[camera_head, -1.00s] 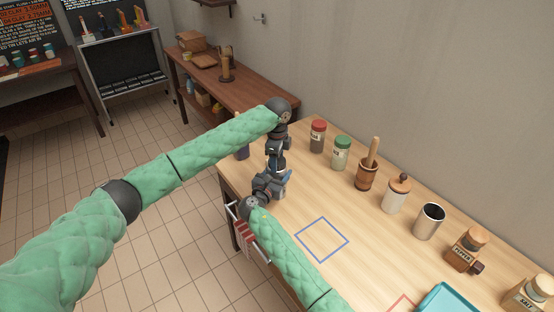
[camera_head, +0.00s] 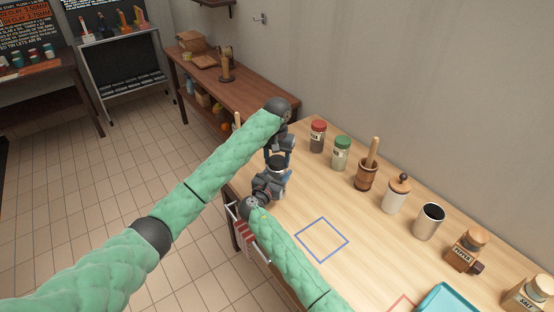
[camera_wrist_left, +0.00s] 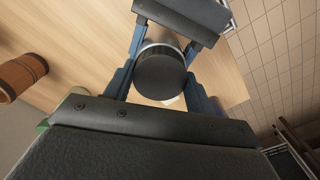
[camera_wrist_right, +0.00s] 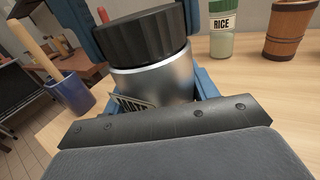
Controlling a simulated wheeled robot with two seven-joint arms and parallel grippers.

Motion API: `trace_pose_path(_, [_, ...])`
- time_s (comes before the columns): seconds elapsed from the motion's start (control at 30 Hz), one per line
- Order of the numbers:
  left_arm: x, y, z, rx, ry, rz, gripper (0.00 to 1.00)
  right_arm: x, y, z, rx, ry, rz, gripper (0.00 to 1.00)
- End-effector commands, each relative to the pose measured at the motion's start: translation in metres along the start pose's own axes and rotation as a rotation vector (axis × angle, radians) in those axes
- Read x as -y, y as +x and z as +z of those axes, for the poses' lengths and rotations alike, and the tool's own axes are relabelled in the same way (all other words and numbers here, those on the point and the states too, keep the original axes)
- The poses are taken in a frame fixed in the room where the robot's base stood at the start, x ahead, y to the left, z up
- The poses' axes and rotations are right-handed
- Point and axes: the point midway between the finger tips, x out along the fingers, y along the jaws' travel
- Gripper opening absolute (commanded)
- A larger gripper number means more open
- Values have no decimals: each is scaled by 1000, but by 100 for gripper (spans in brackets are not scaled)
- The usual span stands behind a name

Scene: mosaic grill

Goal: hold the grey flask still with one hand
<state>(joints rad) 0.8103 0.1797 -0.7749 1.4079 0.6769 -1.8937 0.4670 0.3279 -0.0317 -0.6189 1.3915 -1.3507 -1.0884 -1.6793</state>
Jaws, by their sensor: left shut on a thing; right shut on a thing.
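The grey flask (camera_wrist_right: 155,82) has a shiny metal body, a ridged black lid (camera_wrist_right: 140,36) and a partly covered label. In the head view it is mostly hidden between my two grippers, with its dark lid (camera_head: 276,162) showing. My right gripper (camera_head: 272,182) is shut on the flask's body from the near side. My left gripper (camera_head: 279,153) is shut on the flask near its lid from the far side. The left wrist view shows the round lid (camera_wrist_left: 161,75) between its blue fingers, with my right gripper (camera_wrist_left: 182,18) beyond. The flask's base is hidden.
On the wooden table (camera_head: 370,255), a red-lidded jar (camera_head: 317,136), a green-lidded rice jar (camera_head: 341,154) and a wooden mortar (camera_head: 367,174) stand right of the grippers. A blue cup (camera_wrist_right: 70,93) with a wooden handle stands left of the flask. A blue square outline (camera_head: 321,240) is bare.

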Motion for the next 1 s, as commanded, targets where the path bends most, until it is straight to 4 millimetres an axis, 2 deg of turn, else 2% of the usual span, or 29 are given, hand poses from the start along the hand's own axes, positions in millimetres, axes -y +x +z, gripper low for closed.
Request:
trace_pose_path(0.3, [0,-2,-2,-4,-537,5,28,-2,-3,0,0,1,2,0])
trace_pose_path(0.5, [1,-2,-2,-5,-761,3,28,-1,-3,0,0,1,2,0])
trace_pose_path(1.0, [3,-3,-2,-6,-775,1,28,0,-1,0,0,0,0,0])
